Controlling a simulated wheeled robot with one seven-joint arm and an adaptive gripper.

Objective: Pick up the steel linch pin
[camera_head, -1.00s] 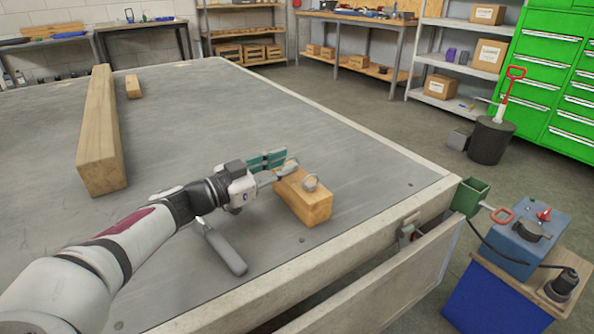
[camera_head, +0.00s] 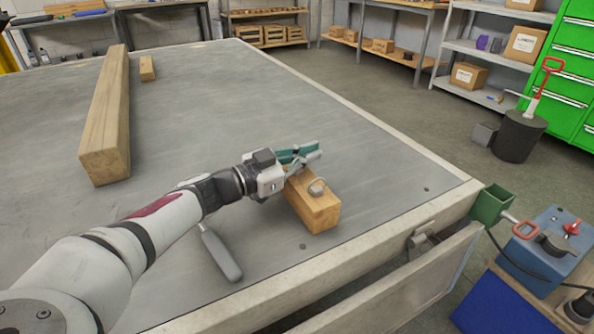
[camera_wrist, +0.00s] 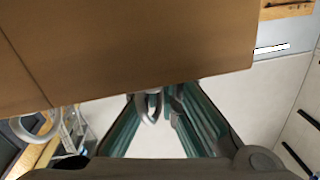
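The steel linch pin shows as a bright metal ring (camera_head: 317,187) at the top of a wooden block (camera_head: 318,212) on the grey trailer deck. My gripper (camera_head: 308,155) is over the far end of the block, behind the ring in the head view. In the wrist view, its two teal fingers (camera_wrist: 165,103) are apart. A small grey metal loop (camera_wrist: 150,110) shows between their tips, and a pale ring (camera_wrist: 38,125) is at the left. I cannot tell which of these is the linch pin. A large brown surface (camera_wrist: 130,45) hides much of that view.
A long wooden beam (camera_head: 106,120) and a small wood piece (camera_head: 147,69) lie on the deck (camera_head: 220,100). A grey lever (camera_head: 220,254) lies below my arm. A green bracket (camera_head: 491,205) and a blue box (camera_head: 545,240) stand beyond the right edge.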

